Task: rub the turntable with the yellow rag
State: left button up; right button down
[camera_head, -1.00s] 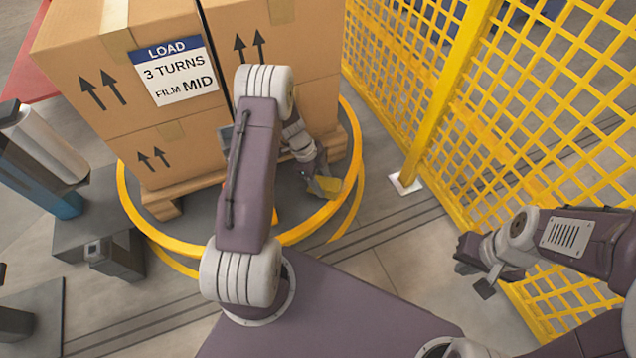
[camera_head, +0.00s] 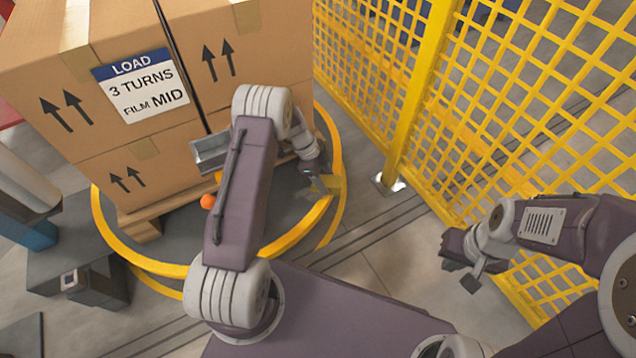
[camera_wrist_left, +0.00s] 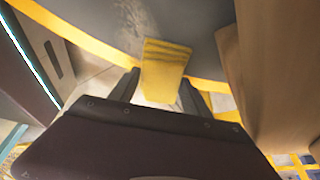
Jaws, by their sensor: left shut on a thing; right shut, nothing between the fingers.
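The turntable is a grey disc with a yellow rim (camera_head: 150,262) under the loaded pallet. My left gripper (camera_head: 319,184) is shut on the yellow rag (camera_head: 330,185), at the turntable's right edge beside the pallet. In the left wrist view the rag (camera_wrist_left: 165,68) sticks out from between the fingers over the grey surface (camera_wrist_left: 120,22), where paler smudges show. The rag looks at or very near the surface; I cannot tell whether it touches. My right gripper (camera_head: 462,262) is shut and empty, in the air before the yellow fence.
Large cartons (camera_head: 130,95) stand on the wooden pallet (camera_head: 140,228) on the turntable. A yellow mesh fence (camera_head: 480,130) with a post (camera_head: 415,100) bounds the right. A dark machine (camera_head: 70,262) stands at left. An orange ball (camera_head: 207,201) shows beside my left arm.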

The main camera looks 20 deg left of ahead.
pick_arm(q)
jog(key=shift+w+d, duration=0.15)
jog(key=shift+w, duration=0.05)
jog(key=shift+s+a+r, duration=0.1)
jog(key=shift+s+a, duration=1.2)
jog(key=shift+s, duration=0.25)
jog(key=shift+s+a+b, duration=0.6)
jog(key=shift+s+a, duration=0.4)
jog(key=shift+s, duration=0.05)
jog(key=shift+s+a+b, duration=0.45)
jog(key=shift+s+a, duration=0.8)
jog(key=shift+s, duration=0.25)
jog(key=shift+s+a+f, duration=0.2)
jog(key=shift+s+a, duration=0.05)
jog(key=shift+s, duration=0.1)
jog(key=shift+s, duration=0.1)
